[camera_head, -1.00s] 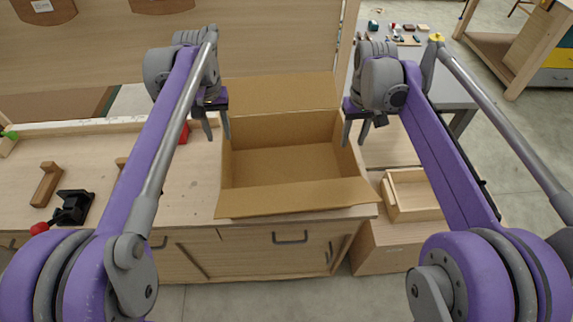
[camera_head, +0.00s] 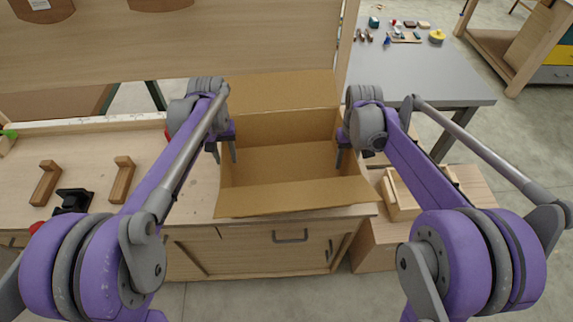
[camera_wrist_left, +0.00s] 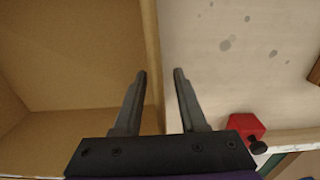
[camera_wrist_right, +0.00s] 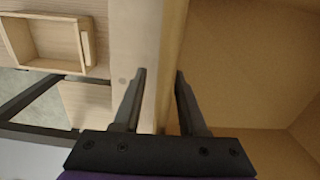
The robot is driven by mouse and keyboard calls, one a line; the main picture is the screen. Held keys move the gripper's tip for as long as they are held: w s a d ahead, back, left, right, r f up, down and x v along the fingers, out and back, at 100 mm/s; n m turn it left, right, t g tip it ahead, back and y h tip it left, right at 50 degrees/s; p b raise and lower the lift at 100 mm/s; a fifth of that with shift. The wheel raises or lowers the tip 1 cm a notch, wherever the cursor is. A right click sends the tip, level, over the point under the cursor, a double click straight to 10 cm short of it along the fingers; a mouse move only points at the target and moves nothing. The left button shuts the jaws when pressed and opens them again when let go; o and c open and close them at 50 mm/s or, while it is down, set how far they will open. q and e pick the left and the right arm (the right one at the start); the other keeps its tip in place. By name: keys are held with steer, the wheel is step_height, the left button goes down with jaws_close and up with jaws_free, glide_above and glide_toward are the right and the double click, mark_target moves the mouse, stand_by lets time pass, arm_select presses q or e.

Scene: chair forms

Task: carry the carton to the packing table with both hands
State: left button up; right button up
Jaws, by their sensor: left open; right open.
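The open, empty cardboard carton (camera_head: 295,165) sits on the wooden workbench in the head view, its flaps spread at front and back. My left gripper (camera_head: 226,152) is open at its left wall; in the left wrist view the top edge of that wall (camera_wrist_left: 152,60) runs between the two fingers (camera_wrist_left: 160,72). My right gripper (camera_head: 347,155) is open at the right wall; in the right wrist view that wall (camera_wrist_right: 172,50) lies between its fingers (camera_wrist_right: 160,72). Neither gripper is closed on the carton. A grey table (camera_head: 430,75), perhaps the packing table, stands at the upper right.
The workbench (camera_head: 190,190) holds wooden blocks (camera_head: 122,180) and a black item (camera_head: 73,200) on the left. A red object (camera_wrist_left: 246,126) is near the left gripper. A wooden tray (camera_head: 398,195) sits at right. Small items (camera_head: 408,38) lie on the grey table's far part; its near part is bare.

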arm_select(q)
jaws_close()
arm_select(e)
jaws_close()
stand_by(1.2)
